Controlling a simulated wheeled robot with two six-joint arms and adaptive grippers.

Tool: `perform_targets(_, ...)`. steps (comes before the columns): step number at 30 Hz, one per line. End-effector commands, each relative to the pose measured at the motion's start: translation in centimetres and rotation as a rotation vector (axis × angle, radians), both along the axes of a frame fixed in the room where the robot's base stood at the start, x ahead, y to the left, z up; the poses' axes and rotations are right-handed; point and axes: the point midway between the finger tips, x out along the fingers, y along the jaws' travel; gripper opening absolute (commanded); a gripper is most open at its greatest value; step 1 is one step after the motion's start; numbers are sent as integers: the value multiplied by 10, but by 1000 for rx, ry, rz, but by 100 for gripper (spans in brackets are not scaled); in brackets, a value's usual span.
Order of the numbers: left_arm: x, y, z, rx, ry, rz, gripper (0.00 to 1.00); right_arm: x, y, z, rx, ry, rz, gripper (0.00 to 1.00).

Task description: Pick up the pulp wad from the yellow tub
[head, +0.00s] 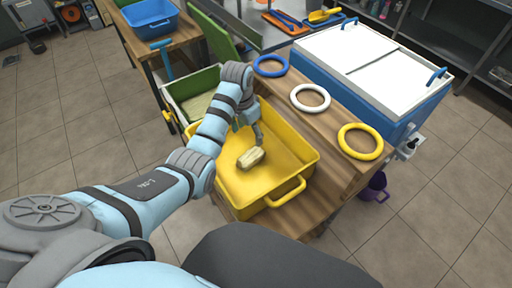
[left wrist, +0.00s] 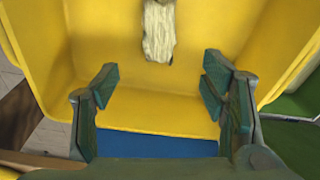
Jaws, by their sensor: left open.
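The pulp wad (head: 251,157) is a pale beige, rough oblong lump. It lies on the floor of the yellow tub (head: 293,145), which stands on a wooden bench. My left gripper (head: 257,134) is over the tub, just behind the wad in the head view, and apart from it. In the left wrist view the gripper (left wrist: 160,90) is open and empty, with its fingers spread wide. The wad (left wrist: 159,30) shows beyond the fingertips, at the top centre and partly cut off by the frame edge. My right gripper is not in view.
Blue, white and yellow rings (head: 360,141) lie along the wooden bench (head: 325,165) right of the tub. A blue and white chest (head: 370,60) stands behind them. A green bin (head: 190,92) adjoins the tub at the back left. The tub walls surround my left gripper.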

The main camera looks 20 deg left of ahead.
Motion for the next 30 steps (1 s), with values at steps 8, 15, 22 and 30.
perform_targets(8,1,6,-71,0,5,18,66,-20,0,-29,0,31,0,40)
perform_targets(15,5,5,-106,0,3,19,66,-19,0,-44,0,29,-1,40)
perform_targets(22,9,2,-143,1,1,17,66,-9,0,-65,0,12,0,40)
perform_targets(30,10,1,-141,1,1,16,55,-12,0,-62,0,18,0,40)
